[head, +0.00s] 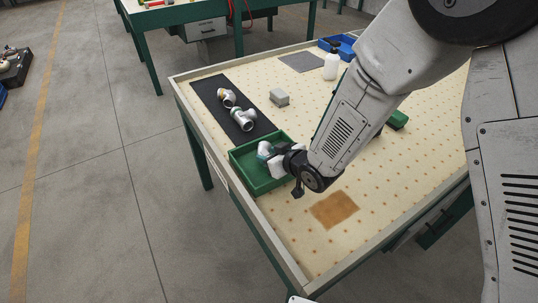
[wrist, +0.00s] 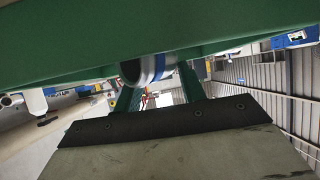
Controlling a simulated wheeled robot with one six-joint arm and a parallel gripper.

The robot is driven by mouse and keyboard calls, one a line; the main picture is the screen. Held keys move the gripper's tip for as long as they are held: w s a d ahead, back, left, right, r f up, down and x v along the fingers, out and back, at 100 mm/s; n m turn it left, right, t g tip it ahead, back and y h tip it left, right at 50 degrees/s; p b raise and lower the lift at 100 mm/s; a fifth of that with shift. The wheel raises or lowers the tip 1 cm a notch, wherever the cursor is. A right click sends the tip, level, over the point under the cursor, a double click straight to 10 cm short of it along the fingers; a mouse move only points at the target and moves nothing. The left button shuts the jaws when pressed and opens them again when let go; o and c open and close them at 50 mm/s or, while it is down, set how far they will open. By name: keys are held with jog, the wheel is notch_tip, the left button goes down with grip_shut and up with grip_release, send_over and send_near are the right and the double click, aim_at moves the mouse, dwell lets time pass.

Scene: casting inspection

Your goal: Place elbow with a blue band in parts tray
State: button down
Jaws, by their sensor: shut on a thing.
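The elbow with a blue band (head: 264,150) is a pale metal pipe piece at the green parts tray (head: 236,158). My gripper (head: 274,158) is shut on it, over the tray's inside in the head view. In the wrist view the elbow's round end with its blue and white band (wrist: 150,70) shows between my fingers, partly hidden by a green tray wall (wrist: 230,22). I cannot tell whether the elbow touches the tray floor. My gripper's white and dark parts hide much of the elbow in the head view.
Two other elbows, one with an orange band (head: 228,97) and one with a green band (head: 243,118), lie on a black mat (head: 213,92). A grey block (head: 279,98), white bottle (head: 331,67) and blue bin (head: 345,49) stand farther back. The table's front, around a brown patch (head: 334,209), is clear.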

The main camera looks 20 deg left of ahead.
jog(key=shift+w+d+f, duration=0.1)
jog(key=shift+f, duration=0.15)
jog(key=c, duration=0.8)
grip_release()
jog(key=v, duration=1.2)
